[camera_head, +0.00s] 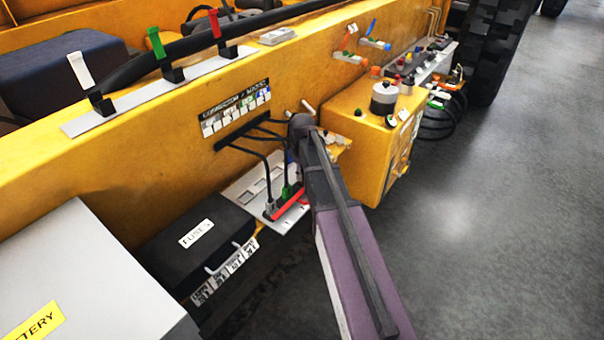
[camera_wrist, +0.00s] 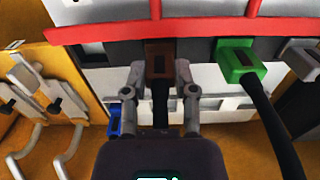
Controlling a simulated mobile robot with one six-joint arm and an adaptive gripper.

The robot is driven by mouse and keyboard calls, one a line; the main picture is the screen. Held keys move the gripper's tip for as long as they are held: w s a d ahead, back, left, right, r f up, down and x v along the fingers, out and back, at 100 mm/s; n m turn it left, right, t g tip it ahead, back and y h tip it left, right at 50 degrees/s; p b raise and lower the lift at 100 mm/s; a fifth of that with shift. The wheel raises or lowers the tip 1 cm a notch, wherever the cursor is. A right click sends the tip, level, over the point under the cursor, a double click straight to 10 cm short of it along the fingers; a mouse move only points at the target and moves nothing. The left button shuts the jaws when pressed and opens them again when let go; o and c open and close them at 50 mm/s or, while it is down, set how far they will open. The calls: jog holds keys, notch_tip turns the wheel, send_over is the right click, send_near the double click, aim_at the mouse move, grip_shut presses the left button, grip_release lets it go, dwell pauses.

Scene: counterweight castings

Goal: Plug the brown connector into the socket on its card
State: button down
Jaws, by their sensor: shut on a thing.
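The brown connector (camera_wrist: 160,52) is between the two fingers of my gripper (camera_wrist: 160,72) in the wrist view, with its black cable (camera_wrist: 160,108) running back below it. My gripper is shut on it. Its front end points at the dark socket row under the red bar (camera_wrist: 200,28). I cannot tell whether it is in a socket or just short of it. In the head view my arm hides the connector and the gripper. The pale socket panel (camera_head: 241,188) shows left of my arm.
A green connector (camera_wrist: 238,62) with a black cable is to the right, and a grey connector (camera_wrist: 303,52) beyond it. A blue piece (camera_wrist: 115,120) is left of my gripper. The black fuse box (camera_head: 190,238) and yellow housing (camera_head: 352,122) flank the area.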

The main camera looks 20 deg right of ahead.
aim_at(302, 172)
jog(key=shift+f, duration=0.25)
jog(key=shift+c, duration=1.7)
grip_release()
jog(key=shift+r, duration=0.1)
notch_tip(302, 172, up, 9)
jog(key=p, duration=0.9)
jog(key=shift+r, duration=0.1)
jog(key=w+a, duration=0.7)
jog(key=w, duration=0.2)
jog(key=shift+w+r+p, duration=0.25)
jog(key=shift+w+p, duration=0.05)
jog(key=shift+s, duration=0.1)
jog(key=s+m, duration=0.7)
jog(key=s, duration=2.1)
jog(key=shift+s+a, duration=0.15)
jog(key=shift+s, duration=0.25)
